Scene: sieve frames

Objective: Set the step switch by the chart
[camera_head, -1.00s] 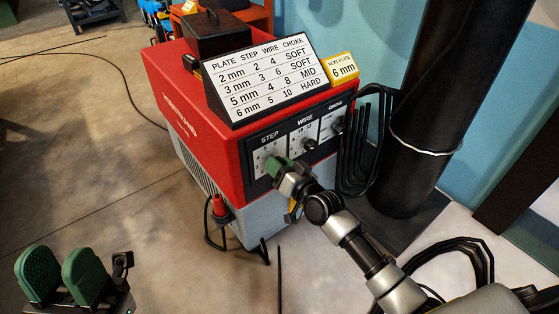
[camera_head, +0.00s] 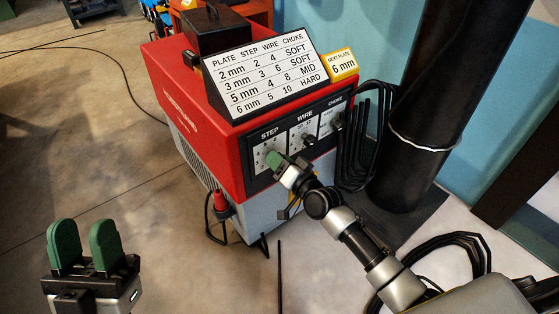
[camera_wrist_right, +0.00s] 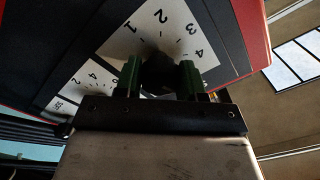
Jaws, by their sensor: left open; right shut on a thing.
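The red and grey welding machine (camera_head: 205,135) stands on the floor with a dark front panel carrying STEP, WIRE and CHOKE dials. My right gripper (camera_head: 276,160) is at the STEP dial (camera_head: 262,150). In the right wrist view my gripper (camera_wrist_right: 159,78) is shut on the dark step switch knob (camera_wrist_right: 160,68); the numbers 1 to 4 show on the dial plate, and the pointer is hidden. The chart (camera_head: 262,75) on top lists 6 mm with step 5, wire 10, choke HARD. A yellow card (camera_head: 343,65) reads NEXT PLATE 6 mm. My left gripper (camera_head: 85,243) is open and empty, low at left.
The WIRE knob (camera_head: 309,140) and CHOKE knob (camera_head: 337,125) sit right of STEP. Black cables (camera_head: 362,140) hang beside the machine. A thick black column (camera_head: 440,100) stands at right. The floor at left is mostly clear.

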